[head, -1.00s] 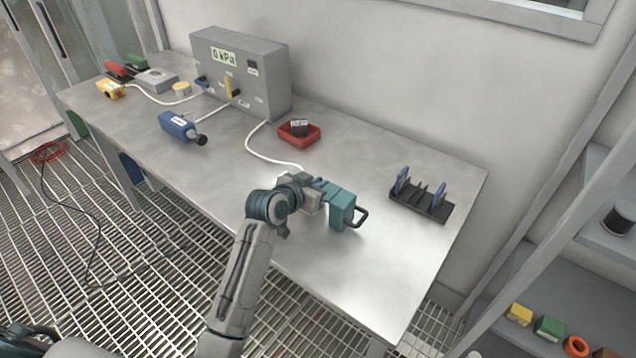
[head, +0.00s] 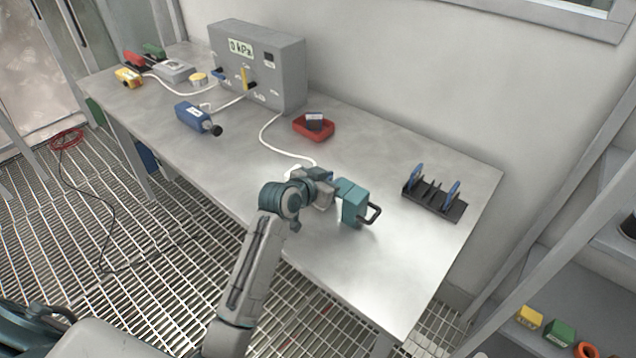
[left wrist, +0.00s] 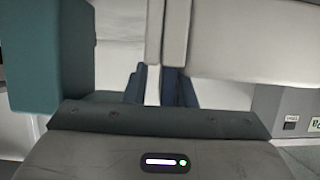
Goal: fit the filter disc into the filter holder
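My left arm reaches over the front of the steel table. Its gripper (head: 323,182) is low over the tabletop, beside a teal block (head: 352,206) with a dark loop. In the left wrist view the gripper (left wrist: 163,85) shows pale blocks and dark blue pieces close together around a narrow gap. I cannot tell whether a thin disc is between them. A black rack (head: 438,205) to the right holds two upright blue pieces (head: 418,176) with empty slots between; they may be filter discs. I cannot identify the filter holder; a white hose ends behind my gripper. My right gripper is out of view.
A grey pressure box (head: 285,85) reading 0 kPa stands at the back with white hoses. A red tray (head: 325,137), a blue device (head: 190,115) and a yellow device (head: 128,80) lie on the table. Shelves stand at right.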

